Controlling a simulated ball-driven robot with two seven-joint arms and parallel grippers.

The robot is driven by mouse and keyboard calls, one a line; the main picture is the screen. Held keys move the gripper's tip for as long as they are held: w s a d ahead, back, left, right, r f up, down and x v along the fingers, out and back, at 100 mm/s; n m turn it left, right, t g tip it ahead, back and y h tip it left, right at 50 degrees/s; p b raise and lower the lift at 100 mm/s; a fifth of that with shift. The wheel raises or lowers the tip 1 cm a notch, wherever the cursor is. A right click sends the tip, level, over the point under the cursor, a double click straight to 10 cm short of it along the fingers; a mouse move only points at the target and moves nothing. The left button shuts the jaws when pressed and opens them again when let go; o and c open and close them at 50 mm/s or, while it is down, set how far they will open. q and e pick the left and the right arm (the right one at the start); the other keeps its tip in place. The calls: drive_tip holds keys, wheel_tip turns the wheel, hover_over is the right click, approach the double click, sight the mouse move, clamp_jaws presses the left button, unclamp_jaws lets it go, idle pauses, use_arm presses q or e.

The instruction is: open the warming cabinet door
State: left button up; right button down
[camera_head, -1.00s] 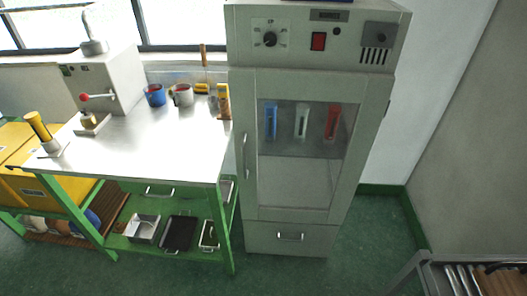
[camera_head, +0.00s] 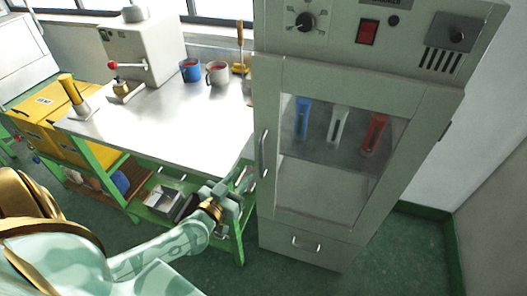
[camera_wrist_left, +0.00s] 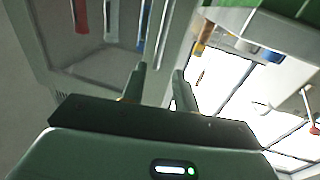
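The warming cabinet (camera_head: 335,215) stands at the right of the bench, its door (camera_head: 270,90) shut. The door has a window and a vertical handle (camera_head: 264,153) on its left edge. Blue, white and red items show behind the window. My left gripper (camera_head: 246,176) is just left of the handle's lower end, in front of the bench's right end. In the left wrist view its two fingers (camera_wrist_left: 158,76) are apart with nothing between them, pointing towards the cabinet's edge. I cannot make out the handle clearly there. My right gripper is not in view.
A drawer (camera_head: 300,244) lies below the door. Green floor is open in front of the cabinet.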

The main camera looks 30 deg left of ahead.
sight(260, 153)
use_arm(q)
drive_tip(key=w, duration=0.3)
drive_tip(key=w+b, duration=0.1)
drive_tip(key=w, duration=0.3)
drive_tip(key=w+b, duration=0.1)
drive_tip(key=w, duration=0.3)
drive_tip(key=shift+a+f, duration=0.15)
drive_tip(key=shift+a, duration=0.1)
drive_tip(key=shift+w, duration=0.5)
clamp_jaws()
